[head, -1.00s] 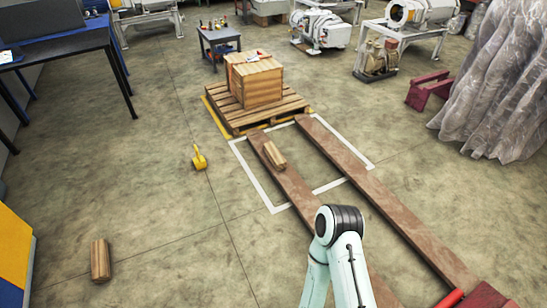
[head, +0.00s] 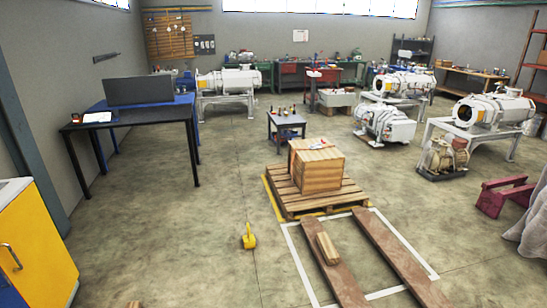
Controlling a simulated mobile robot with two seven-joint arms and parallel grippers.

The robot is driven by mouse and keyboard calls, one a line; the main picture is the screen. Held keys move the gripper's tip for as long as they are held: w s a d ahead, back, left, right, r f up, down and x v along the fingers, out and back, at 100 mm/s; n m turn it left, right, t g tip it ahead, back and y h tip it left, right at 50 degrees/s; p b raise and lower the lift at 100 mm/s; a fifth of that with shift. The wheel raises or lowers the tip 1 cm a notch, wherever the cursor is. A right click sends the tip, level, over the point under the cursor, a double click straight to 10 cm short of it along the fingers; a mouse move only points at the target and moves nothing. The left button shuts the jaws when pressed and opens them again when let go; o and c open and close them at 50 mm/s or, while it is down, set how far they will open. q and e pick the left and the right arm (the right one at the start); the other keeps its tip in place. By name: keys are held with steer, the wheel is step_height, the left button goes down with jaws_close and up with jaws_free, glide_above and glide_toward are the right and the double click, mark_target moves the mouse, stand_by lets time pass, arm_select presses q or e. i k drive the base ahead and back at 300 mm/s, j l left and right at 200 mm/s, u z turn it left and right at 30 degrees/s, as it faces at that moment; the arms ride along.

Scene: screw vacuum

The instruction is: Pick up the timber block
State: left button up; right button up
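Neither of my grippers is in view.
A wooden crate (head: 318,172) stands on a pallet (head: 284,206) beyond the planks. A yellow object (head: 249,237) sits on the floor left of them. A yellow cabinet (head: 38,245) and a dark table (head: 125,119) stand at the left. The floor between is clear.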

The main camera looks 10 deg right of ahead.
mark_target(330, 256)
steer(key=i+z, duration=0.1)
steer(key=i, duration=0.65)
steer(key=i+z, duration=0.15)
steer(key=i, duration=0.6)
steer(key=i+z, duration=0.1)
steer(key=i, duration=0.7)
steer(key=i+j+z, duration=0.15)
steer(key=i, duration=0.6)
steer(key=i+z, duration=0.35)
steer(key=i, duration=0.2)
steer(key=i+j+z, duration=0.1)
steer(key=i+z, duration=0.25)
steer(key=i, duration=0.2)
